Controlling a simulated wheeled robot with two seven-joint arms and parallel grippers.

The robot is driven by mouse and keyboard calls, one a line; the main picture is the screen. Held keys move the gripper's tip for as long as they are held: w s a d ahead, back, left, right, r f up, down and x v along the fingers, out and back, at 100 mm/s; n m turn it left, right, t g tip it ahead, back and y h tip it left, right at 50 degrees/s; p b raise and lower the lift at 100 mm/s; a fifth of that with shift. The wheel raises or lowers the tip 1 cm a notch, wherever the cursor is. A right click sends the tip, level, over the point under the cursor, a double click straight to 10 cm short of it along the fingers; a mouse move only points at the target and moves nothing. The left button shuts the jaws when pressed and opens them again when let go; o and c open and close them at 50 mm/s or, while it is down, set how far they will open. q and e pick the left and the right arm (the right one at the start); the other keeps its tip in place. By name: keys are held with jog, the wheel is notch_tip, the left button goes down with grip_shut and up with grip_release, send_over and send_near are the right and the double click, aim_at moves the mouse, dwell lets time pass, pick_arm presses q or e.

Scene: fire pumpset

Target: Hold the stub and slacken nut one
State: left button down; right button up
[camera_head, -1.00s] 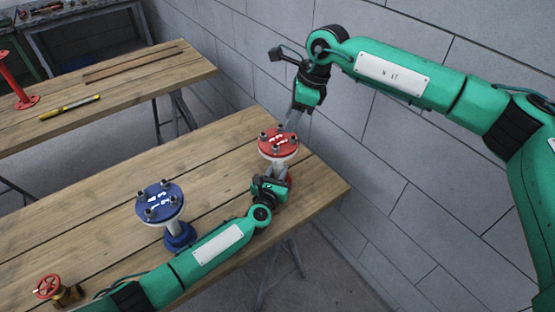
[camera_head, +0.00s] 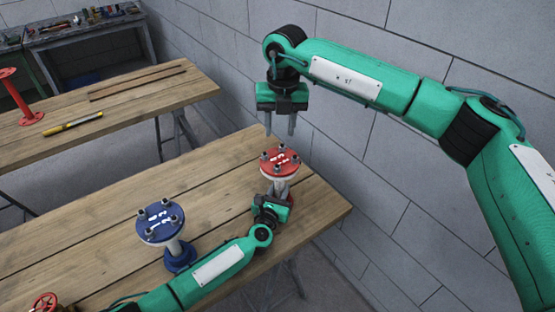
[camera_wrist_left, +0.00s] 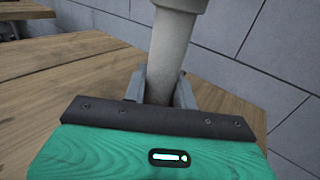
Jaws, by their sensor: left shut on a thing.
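The red-topped stub (camera_head: 280,161) stands upright near the right end of the wooden table, with several dark nuts on its red flange and white marks between them. Its pale pipe (camera_wrist_left: 172,55) fills the middle of the left wrist view. My left gripper (camera_head: 277,200) is shut on that pipe below the flange; its fingers (camera_wrist_left: 160,88) lie on both sides of it. My right gripper (camera_head: 281,125) points down above the back edge of the red flange, its two fingers apart with nothing between them. Which nut is number one I cannot tell.
A blue-flanged stub (camera_head: 161,222) stands left of my left forearm. A red handwheel valve (camera_head: 45,303) is at the lower left. A second table (camera_head: 130,92) holds a yellow tool (camera_head: 73,122) and a red stand (camera_head: 20,97). A grey wall (camera_head: 400,160) lies behind.

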aim_at(277, 165)
jog(key=f+m, duration=0.1)
jog(key=f, duration=0.2)
jog(key=f+m, duration=0.1)
jog(key=f, duration=0.7)
jog(key=shift+a+f+m+h, duration=0.25)
jog(key=shift+a+m+h, duration=0.05)
jog(key=shift+m, duration=0.1)
grip_shut()
